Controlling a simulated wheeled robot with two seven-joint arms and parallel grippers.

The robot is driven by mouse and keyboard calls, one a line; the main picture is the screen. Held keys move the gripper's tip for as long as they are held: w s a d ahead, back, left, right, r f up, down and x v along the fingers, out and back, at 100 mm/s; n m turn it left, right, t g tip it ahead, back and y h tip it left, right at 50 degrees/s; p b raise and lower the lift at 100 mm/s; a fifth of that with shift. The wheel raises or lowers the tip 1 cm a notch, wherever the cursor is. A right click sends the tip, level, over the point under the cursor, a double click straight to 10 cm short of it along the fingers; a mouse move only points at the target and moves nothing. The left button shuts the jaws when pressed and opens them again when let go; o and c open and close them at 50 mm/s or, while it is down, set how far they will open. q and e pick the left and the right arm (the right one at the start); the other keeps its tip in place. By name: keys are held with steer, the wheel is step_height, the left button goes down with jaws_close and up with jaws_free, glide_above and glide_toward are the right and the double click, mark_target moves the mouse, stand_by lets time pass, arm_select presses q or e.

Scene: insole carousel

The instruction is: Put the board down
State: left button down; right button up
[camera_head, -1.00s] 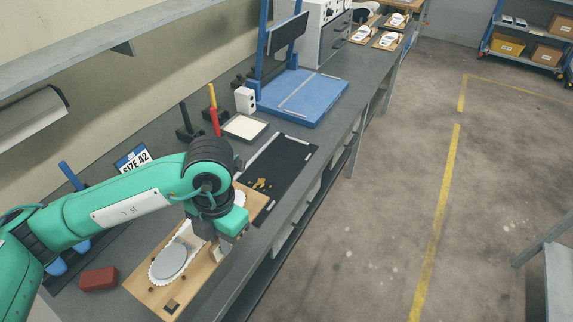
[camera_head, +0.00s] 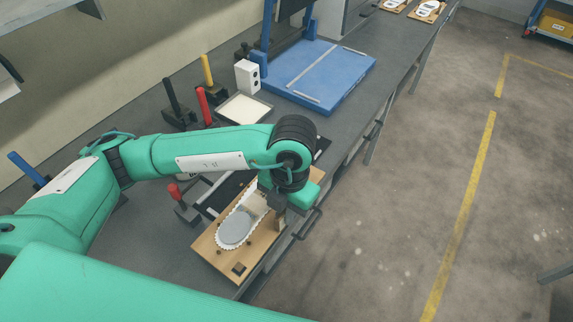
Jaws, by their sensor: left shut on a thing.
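The wooden board (camera_head: 211,244) carries a white scalloped insole shape with a grey round pad (camera_head: 236,229) on it. It is in the lower middle of the head view, at the front edge of the grey bench. My left gripper (camera_head: 276,213) is shut on the board at its right edge, and the wrist and forearm cover the board's far end. I cannot tell whether the board touches the bench. My right gripper is not in view.
A black mat (camera_head: 222,193) lies partly under my arm. Toggle clamps with red (camera_head: 204,104), yellow and black handles stand along the bench. A white tray (camera_head: 243,109) and a blue platform (camera_head: 320,75) lie beyond.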

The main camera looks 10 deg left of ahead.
arm_select(q)
steer(key=w+p, duration=0.1)
steer(key=w, duration=0.3)
steer(key=w+a+p, duration=0.1)
steer(key=w, duration=0.3)
steer(key=w+a, duration=0.1)
steer(key=w, duration=0.4)
steer(key=shift+a+p, duration=0.2)
steer(key=shift+p, duration=0.2)
steer(key=shift+w, duration=0.15)
step_height(320, 180, down, 3)
steer(key=shift+r+p, duration=0.15)
steer(key=shift+p, duration=0.65)
steer(key=shift+f, duration=0.35)
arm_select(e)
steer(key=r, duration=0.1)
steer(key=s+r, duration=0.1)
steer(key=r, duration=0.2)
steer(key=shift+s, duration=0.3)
arm_select(q)
steer(key=shift+f, duration=0.15)
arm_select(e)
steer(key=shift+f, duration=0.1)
arm_select(q)
steer(key=shift+f+b, duration=0.15)
steer(key=shift+b, duration=0.15)
steer(key=c, duration=1.5)
jaws_free()
steer(key=shift+o, duration=0.2)
